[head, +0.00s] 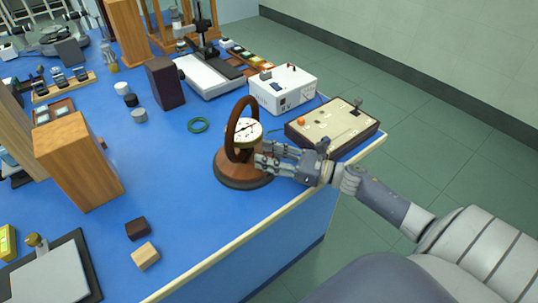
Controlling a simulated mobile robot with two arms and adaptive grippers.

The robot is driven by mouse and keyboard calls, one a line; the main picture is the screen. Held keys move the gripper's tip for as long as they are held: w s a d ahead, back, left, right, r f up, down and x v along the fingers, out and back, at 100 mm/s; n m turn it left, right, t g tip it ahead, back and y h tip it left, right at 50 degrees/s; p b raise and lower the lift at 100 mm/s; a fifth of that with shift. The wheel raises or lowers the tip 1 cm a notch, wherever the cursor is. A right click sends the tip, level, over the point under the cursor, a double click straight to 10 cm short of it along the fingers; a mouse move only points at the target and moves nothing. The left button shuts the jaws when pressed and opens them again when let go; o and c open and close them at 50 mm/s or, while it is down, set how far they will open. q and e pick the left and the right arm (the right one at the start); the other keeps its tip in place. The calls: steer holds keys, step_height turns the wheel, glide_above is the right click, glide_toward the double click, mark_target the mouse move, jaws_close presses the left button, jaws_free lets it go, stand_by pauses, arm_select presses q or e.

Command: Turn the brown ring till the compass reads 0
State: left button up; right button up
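The brown ring (231,128) stands upright on a round brown wooden base (240,180) near the bench's right front edge. A compass with a white dial (247,130) and dark needle sits at the ring's middle. The dial is too small for me to read its value. My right gripper (262,157) reaches in from the right, with its fingertips beside the ring's lower right part, just below the dial. The fingers hide part of the ring and base there. I cannot tell whether they touch or grip anything. My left gripper is not in view.
A white power box (283,90) and a cream-topped board (332,126) stand behind and right of the ring. A green loop (198,125) lies to its left. Two small blocks (145,256) lie at the front left. The blue bench is clear between them and the base.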

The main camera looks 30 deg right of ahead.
mark_target(248, 152)
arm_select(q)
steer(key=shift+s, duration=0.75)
arm_select(e)
jaws_close()
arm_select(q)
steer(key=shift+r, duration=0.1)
arm_select(e)
steer(key=shift+s+a, duration=0.1)
